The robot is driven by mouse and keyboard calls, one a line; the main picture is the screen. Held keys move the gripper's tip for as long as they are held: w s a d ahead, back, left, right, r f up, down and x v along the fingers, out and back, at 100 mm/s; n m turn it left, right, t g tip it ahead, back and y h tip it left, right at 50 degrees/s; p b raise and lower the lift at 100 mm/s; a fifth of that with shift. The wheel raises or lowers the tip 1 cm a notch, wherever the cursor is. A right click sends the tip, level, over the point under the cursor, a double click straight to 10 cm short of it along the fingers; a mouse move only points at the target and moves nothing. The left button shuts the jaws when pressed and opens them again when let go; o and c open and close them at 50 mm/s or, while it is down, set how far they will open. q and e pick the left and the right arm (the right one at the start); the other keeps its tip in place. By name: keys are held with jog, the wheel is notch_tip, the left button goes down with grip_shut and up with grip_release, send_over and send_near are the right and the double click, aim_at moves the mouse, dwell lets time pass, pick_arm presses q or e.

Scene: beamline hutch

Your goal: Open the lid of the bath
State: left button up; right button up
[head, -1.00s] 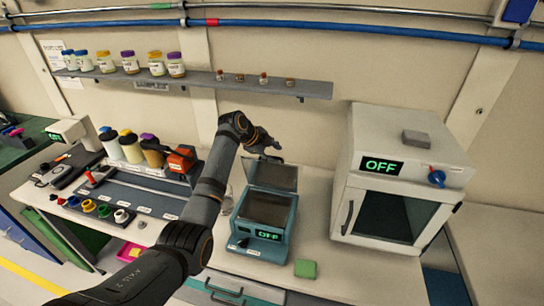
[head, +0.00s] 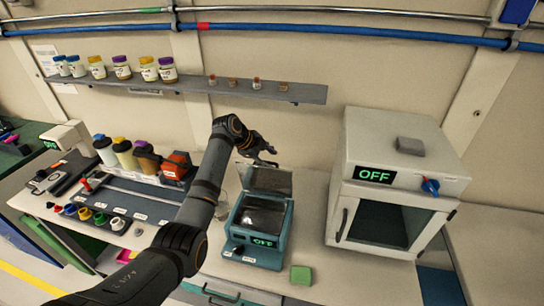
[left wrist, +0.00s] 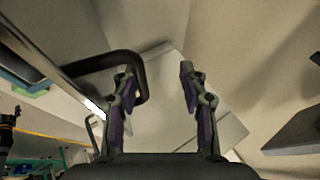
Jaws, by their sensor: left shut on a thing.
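The bath (head: 238,243) is a teal box on the bench with a green "OFF" display on its front. Its lid (head: 268,180) is a grey panel standing raised at the bath's back edge, and the dark inside shows. My left gripper (head: 268,152) is above and behind the lid's top edge. In the left wrist view a black handle bar (left wrist: 130,62) curves from the lid panel at the left to the left finger of the gripper (left wrist: 158,92). The gripper is shut on this handle, though the grip itself is not clear. My right gripper is out of view.
A white oven (head: 345,210) marked "OFF" stands close right of the bath, with a grey block (head: 410,146) on top. A green block (head: 301,275) lies in front. A shelf (head: 200,88) with jars runs behind. Bottles (head: 123,153) stand left of my arm.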

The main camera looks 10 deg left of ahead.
pick_arm(q)
jog(key=w+p+v, duration=0.1)
jog(key=p+v, duration=0.1)
jog(key=v, duration=0.9)
jog(key=w+r+p+v, duration=0.1)
jog(key=w+p+v, duration=0.1)
jog(key=v, duration=0.9)
jog(key=shift+s+a+r+t+p, duration=0.15)
jog(key=shift+a+r+t+p, duration=0.2)
jog(key=shift+r+t+p, duration=0.1)
